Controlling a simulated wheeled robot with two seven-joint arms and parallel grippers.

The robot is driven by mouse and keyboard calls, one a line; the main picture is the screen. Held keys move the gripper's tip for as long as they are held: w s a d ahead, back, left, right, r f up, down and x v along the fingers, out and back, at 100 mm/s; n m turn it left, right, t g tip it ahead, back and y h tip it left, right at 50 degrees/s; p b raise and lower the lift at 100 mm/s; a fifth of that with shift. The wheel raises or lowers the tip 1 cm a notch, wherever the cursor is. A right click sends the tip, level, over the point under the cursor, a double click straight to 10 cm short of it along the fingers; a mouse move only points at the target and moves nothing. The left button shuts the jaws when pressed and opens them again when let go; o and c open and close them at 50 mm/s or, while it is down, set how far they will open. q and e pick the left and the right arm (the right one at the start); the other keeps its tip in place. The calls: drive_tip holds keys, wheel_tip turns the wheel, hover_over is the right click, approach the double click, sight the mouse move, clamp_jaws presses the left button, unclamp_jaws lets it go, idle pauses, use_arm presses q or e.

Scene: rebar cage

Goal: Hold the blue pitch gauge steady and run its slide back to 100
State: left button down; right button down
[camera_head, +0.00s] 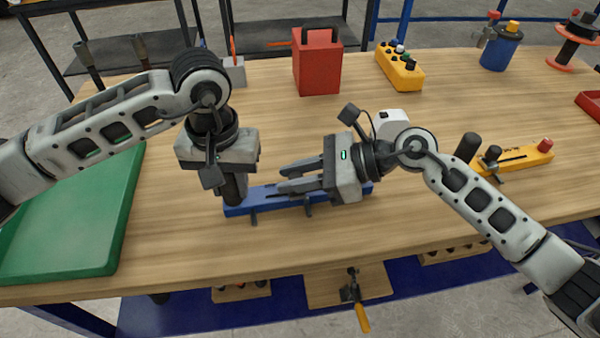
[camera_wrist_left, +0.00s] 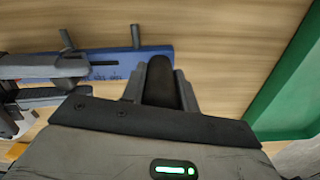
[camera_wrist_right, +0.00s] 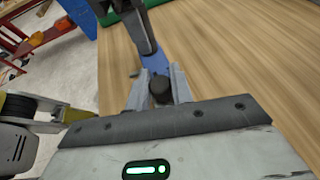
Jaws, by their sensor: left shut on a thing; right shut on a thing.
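The blue pitch gauge (camera_head: 275,204) lies on the wooden table, with two short dark pins on its near edge. Its blue body and scale marks also show in the left wrist view (camera_wrist_left: 138,62). My left gripper (camera_head: 235,188) points down at the gauge's left end, shut on its dark upright handle (camera_wrist_left: 160,86). My right gripper (camera_head: 282,181) reaches in from the right, low over the gauge, shut on a round black slide knob (camera_wrist_right: 160,90). The fingers hide the knob in the head view. I cannot read the slide's position on the scale.
A green board (camera_head: 75,215) lies left of the gauge. A yellow gauge (camera_head: 535,153) lies to the right. A red box (camera_head: 317,65), a yellow button box (camera_head: 400,68) and a blue can (camera_head: 500,50) stand behind. The table in front is clear.

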drive_tip(key=shift+s+a, duration=0.15)
drive_tip(key=shift+a, duration=0.85)
drive_tip(key=c, duration=1.2)
unclamp_jaws()
drive_tip(key=v, duration=1.2)
